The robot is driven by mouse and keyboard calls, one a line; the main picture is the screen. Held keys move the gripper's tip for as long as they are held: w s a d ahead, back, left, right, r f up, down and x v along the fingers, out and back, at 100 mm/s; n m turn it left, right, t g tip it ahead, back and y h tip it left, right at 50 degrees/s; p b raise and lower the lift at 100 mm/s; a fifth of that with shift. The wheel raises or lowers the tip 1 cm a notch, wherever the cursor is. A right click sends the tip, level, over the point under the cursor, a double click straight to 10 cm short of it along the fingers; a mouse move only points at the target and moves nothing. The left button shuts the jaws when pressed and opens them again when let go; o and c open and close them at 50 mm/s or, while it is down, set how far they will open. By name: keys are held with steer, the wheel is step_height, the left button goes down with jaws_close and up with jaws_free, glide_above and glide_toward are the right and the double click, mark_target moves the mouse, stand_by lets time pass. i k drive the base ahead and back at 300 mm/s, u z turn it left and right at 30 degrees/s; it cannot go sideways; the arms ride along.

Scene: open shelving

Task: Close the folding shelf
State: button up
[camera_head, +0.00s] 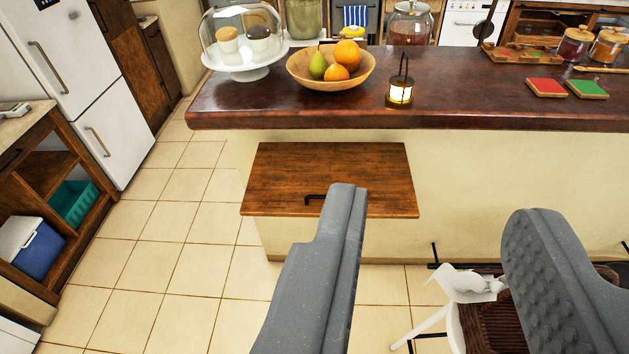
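The folding shelf (290,178) is a brown wooden board on the cream side of the kitchen island, below the dark countertop. It sticks out from the wall roughly level, with its top face showing. A small black handle (313,198) lies near its front edge, partly hidden by my left finger. My gripper (440,205) is open, with its two grey fingers wide apart and nothing between them. The left fingertip overlaps the shelf's right part in the picture; I cannot tell whether it touches. The right finger is right of the shelf.
The island countertop (440,93) holds a fruit bowl (330,68), a lantern (400,90) and a cake dome (243,45). A white chair (425,325) with a white bird-like object (468,285) stands at lower right. Tiled floor (180,250) is clear left of the shelf.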

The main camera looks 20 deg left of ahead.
mark_target(287, 180)
steer(key=u, duration=0.35)
steer(key=i, duration=1)
steer(key=z, duration=0.35)
steer(key=k, duration=0.95)
steer(key=u, duration=0.35)
steer(key=i, duration=1)
steer(key=z, duration=0.05)
